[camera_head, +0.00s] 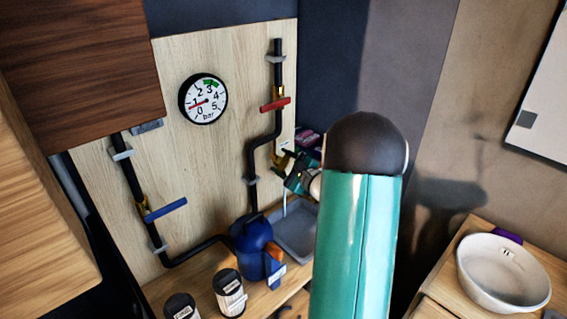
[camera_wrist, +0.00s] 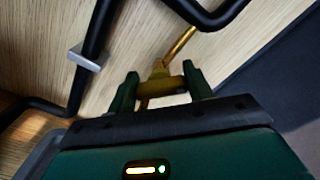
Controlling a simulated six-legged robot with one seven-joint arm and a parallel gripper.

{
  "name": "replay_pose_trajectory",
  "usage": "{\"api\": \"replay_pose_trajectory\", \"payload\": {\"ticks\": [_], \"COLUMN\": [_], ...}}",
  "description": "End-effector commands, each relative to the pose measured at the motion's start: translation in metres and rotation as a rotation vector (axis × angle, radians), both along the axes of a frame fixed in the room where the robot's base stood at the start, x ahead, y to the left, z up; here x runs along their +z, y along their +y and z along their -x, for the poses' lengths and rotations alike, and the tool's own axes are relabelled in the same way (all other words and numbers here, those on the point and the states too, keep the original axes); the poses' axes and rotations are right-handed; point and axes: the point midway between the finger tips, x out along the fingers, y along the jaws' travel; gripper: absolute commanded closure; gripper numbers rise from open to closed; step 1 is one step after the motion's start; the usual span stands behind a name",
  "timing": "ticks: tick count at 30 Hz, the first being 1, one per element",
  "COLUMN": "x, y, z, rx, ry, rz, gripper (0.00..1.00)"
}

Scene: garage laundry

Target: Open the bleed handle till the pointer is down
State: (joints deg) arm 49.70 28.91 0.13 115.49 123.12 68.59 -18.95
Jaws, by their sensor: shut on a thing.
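The pressure gauge (camera_head: 203,98) is a round white dial marked in bar on the wooden board. Its red pointer lies toward the lower left, near the 1 and 0 marks, with a green band at the top. The bleed handle (camera_wrist: 172,87) is a small brass-yellow bar on a yellow stem, at the lower end of the right-hand black pipe. My gripper (camera_wrist: 163,84) has one dark green finger on each side of this bar and is shut on it. In the head view my gripper (camera_head: 297,172) is at the board's lower right, partly hidden by my green arm.
A red handle (camera_head: 275,104) sits above on the same pipe, a blue handle (camera_head: 165,210) on the left pipe. Below are a blue vessel (camera_head: 252,236), a grey tray (camera_head: 298,236) and dark jars (camera_head: 229,292). A white bowl (camera_head: 505,272) stands at right.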

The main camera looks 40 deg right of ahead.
Motion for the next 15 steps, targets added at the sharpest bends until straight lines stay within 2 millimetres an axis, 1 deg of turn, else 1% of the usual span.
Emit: {"api": "replay_pose_trajectory", "payload": {"ticks": [6,15], "x": [-0.0007,-0.0009], "y": [-0.0002,-0.0004], "z": [0.0009,0.0011], "rx": [-0.001,-0.002], "ry": [-0.001,-0.001], "rz": [0.056,0.068], "gripper": [0.72,0.72]}}
